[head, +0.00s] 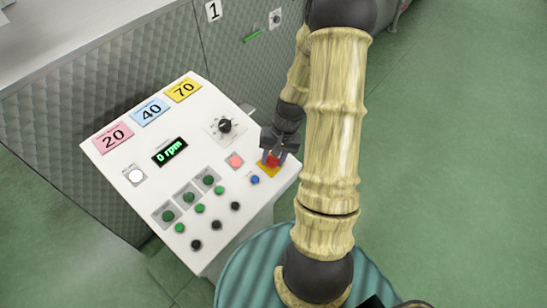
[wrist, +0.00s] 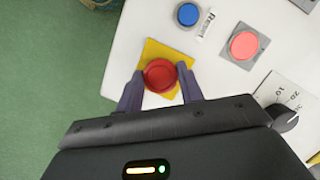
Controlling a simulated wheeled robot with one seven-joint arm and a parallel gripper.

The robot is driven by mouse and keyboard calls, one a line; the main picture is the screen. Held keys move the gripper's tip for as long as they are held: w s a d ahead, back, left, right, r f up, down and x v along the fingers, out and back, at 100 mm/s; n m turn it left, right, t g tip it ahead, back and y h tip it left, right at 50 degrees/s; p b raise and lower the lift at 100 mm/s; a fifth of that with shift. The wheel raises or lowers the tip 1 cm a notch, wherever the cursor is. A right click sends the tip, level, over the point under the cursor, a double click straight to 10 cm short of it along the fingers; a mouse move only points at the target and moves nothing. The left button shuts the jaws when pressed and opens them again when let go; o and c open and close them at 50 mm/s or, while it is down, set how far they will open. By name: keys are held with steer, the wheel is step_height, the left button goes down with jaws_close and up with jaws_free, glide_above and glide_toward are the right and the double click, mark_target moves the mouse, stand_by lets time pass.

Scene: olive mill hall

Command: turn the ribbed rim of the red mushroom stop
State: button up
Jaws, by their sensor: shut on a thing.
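The red mushroom stop (wrist: 160,74) sits on a yellow square plate (wrist: 152,48) on the sloped white control panel. In the head view the red stop (head: 271,161) is at the panel's right corner, partly covered by my gripper (head: 273,156). In the wrist view my gripper (wrist: 161,88) has one finger on each side of the stop's rim, shut on it. The ribs on the rim are too small to make out.
A black selector knob (head: 224,125) stands farther up the panel. A display (head: 169,151) reads 0 rpm. Several green and black buttons fill the lower panel. Green floor lies to the right.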

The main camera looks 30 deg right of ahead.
stand_by(0.3)
steer(key=o, duration=1)
steer(key=b+v, duration=0.3)
steer(key=v, duration=1.4)
steer(key=shift+r, duration=0.15)
steer(key=shift+w, duration=0.1)
